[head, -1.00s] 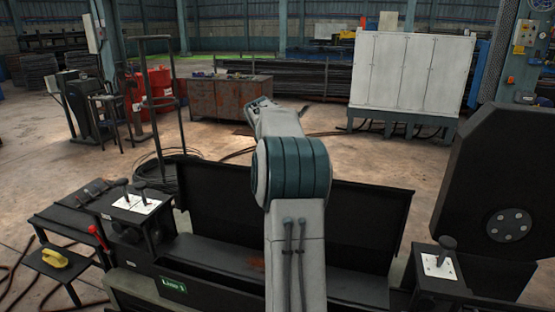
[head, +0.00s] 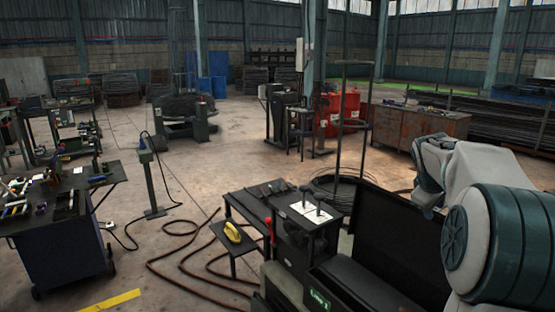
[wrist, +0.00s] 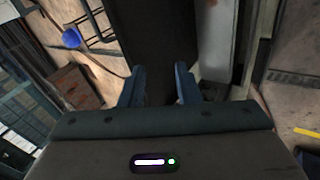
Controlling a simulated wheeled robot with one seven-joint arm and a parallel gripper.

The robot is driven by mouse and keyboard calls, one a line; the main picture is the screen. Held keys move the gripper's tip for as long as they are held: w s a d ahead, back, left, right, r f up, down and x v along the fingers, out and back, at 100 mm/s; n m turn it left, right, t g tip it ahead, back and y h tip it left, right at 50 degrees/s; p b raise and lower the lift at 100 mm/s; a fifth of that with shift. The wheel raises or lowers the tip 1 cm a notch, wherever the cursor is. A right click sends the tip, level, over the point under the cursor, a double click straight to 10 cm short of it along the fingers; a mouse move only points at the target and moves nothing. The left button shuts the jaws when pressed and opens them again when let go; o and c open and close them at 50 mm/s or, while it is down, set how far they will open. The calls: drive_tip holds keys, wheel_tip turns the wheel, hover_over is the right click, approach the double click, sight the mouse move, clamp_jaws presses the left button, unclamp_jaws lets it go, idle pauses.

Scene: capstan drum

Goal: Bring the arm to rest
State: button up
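My arm (head: 500,230) shows at the right edge of the head view, bent, with its pale links and teal joint in front of a dark trough-like machine (head: 385,262). My gripper (wrist: 159,86) shows in the wrist view with its two blue fingers apart. No held object can be made out between them. A dark surface (wrist: 158,35) fills the space beyond the fingers; how far off it is I cannot tell. In the head view I cannot make out the fingers.
A control box (head: 305,222) with levers and a side shelf holding a yellow object (head: 233,232) stand left of the machine. A tool cart (head: 62,235) is at far left. Cables cross the floor. A rusty cabinet (head: 420,128) and red drums (head: 342,108) stand behind. Open floor lies at centre left.

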drive_tip(key=s+a+f+m+y, duration=0.1)
drive_tip(key=s+a, duration=0.6)
drive_tip(key=a, duration=0.2)
drive_tip(key=s+a+f+m+y, duration=0.2)
drive_tip(key=s+a, duration=0.4)
drive_tip(key=a, duration=0.4)
drive_tip(key=s+a+f+m+y, duration=0.1)
drive_tip(key=s+a+f, duration=0.2)
drive_tip(key=s, duration=0.4)
drive_tip(key=s+a+f+m+y+b, duration=0.1)
drive_tip(key=s+a+f, duration=0.3)
drive_tip(key=s+a, duration=0.2)
drive_tip(key=shift+s+a+f+g, duration=0.15)
drive_tip(key=shift+s+f+g, duration=0.15)
drive_tip(key=shift+s, duration=0.6)
